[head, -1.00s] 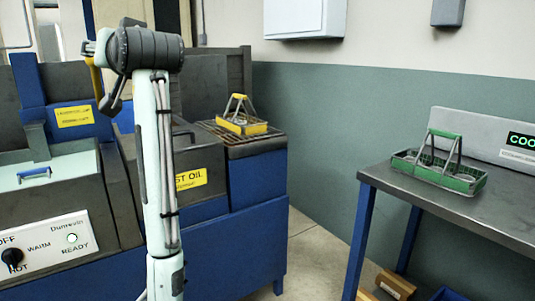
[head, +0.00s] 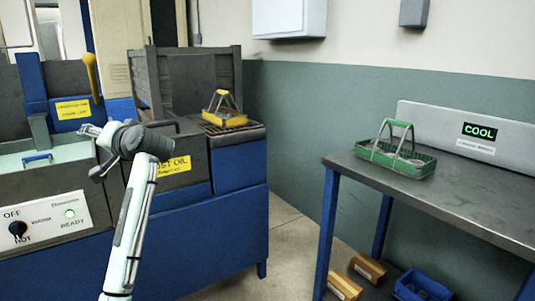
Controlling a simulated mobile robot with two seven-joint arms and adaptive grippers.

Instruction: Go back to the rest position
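My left arm rises from the bottom left of the head view. Its gripper (head: 91,151) is in front of the blue and grey machine, with its fingers pointing left. The fingers look spread apart, with nothing between them. My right gripper is out of view. The yellow-handled lever (head: 92,74) stands upright behind and above the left gripper, apart from it.
A yellow basket (head: 223,118) stands on the grate at the machine's right end. A green basket (head: 396,158) sits on the metal table (head: 460,196) before a COOL sign (head: 479,131). Boxes (head: 369,268) and a blue bin (head: 422,286) lie below. Floor between machine and table is clear.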

